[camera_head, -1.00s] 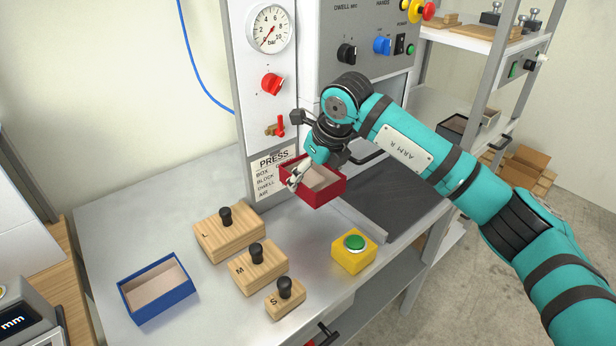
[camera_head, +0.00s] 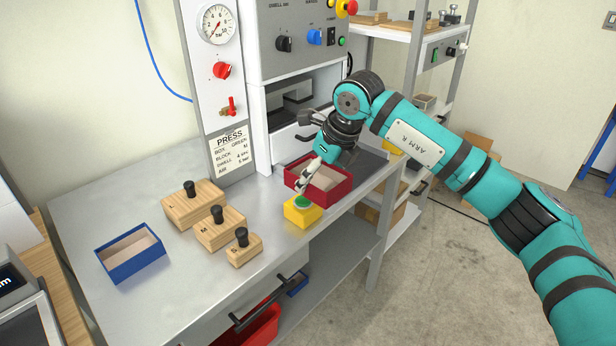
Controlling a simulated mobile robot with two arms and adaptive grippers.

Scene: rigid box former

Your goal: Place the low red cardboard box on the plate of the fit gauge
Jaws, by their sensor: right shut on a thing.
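The low red cardboard box (camera_head: 336,196) is open-topped with a tan inside. My right gripper (camera_head: 306,178) is shut on its left wall, and the box is near the front edge of the bench, just behind and right of the yellow button box. I cannot tell whether it hangs above the bench or touches it. My left gripper is not in view. No fit gauge plate can be made out for certain; a device with a lit display (camera_head: 10,282) shows in part at the left edge.
A blue open box (camera_head: 131,263) and several knobbed wooden blocks, one a large block (camera_head: 193,208), stand on the metal bench (camera_head: 90,215). A yellow box with a green button (camera_head: 302,210) sits at the front edge. The press (camera_head: 300,100) stands behind; shelves are at right.

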